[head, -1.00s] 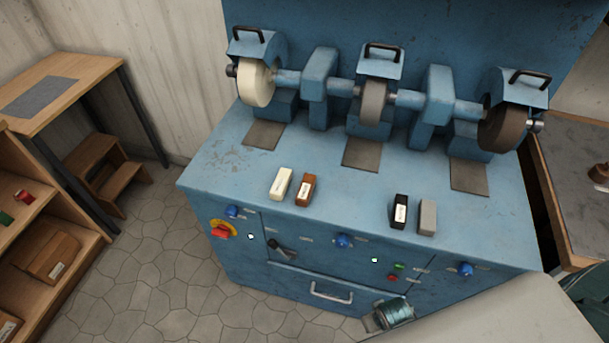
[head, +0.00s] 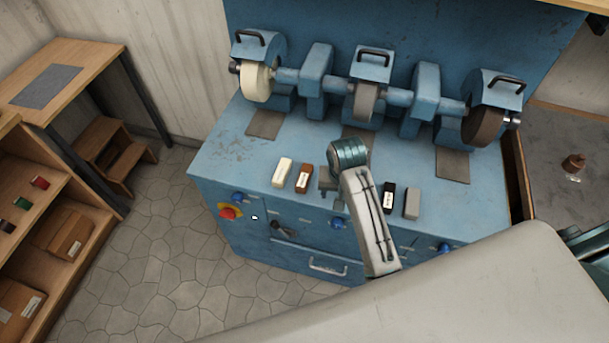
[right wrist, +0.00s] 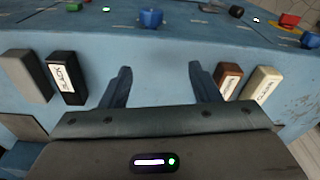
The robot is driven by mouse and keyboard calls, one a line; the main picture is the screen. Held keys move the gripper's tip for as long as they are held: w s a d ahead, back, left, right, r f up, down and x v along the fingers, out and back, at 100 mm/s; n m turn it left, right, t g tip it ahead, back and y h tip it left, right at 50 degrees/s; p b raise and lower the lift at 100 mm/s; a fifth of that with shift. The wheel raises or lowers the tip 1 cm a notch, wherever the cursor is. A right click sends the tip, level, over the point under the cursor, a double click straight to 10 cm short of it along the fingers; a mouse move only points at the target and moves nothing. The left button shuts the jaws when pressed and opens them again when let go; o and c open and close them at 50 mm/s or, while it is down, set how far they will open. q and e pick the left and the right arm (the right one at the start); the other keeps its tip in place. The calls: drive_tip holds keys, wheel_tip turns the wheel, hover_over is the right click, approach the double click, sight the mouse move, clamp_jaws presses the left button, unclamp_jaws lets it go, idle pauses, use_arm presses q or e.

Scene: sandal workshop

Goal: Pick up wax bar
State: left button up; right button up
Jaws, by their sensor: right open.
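Several bars lie on the front of the blue machine top (head: 235,150). In the head view a cream bar (head: 282,172) and a brown bar (head: 304,179) lie left of my right gripper (head: 327,184), with a black labelled bar (head: 389,197) and a plain grey bar (head: 412,203) to its right. The right wrist view shows the gripper (right wrist: 160,72) open and empty, its fingers between the black bar (right wrist: 67,80) and the brown bar (right wrist: 228,80). The cream bar (right wrist: 262,84) and grey bar (right wrist: 26,77) are farther out. My left gripper is not in view.
Three wheels stand behind the bars: a cream wheel (head: 256,82), a grey wheel (head: 365,101) and a dark wheel (head: 482,120). Blue knobs and a red switch (head: 229,213) sit on the machine front. A wooden shelf (head: 95,235) stands at left.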

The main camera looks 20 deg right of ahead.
drive_tip(key=w+a+r+m+g, duration=0.1)
drive_tip(key=w+a+r, duration=0.2)
drive_tip(key=w, duration=0.3)
drive_tip(key=w+a+r+m, duration=0.1)
drive_tip(key=w+a+r, duration=0.1)
drive_tip(key=w, duration=0.3)
drive_tip(key=p, duration=0.2)
hover_over(303, 179)
drive_tip(key=d, duration=0.1)
drive_tip(key=f, duration=0.5)
drive_tip(key=shift+w, duration=0.25)
drive_tip(key=shift+a+f, duration=0.1)
drive_tip(key=shift+f, duration=0.15)
drive_tip(key=f, duration=0.1)
drive_tip(key=f+p, duration=0.2)
drive_tip(key=shift+s+a+f, duration=0.25)
drive_tip(key=shift+s+a, duration=0.05)
drive_tip(key=shift+a, duration=0.1)
drive_tip(key=shift+w+f, duration=0.1)
drive_tip(key=shift+f, duration=0.5)
drive_tip(key=c, duration=1.1)
drive_tip(key=shift+o, duration=0.2)
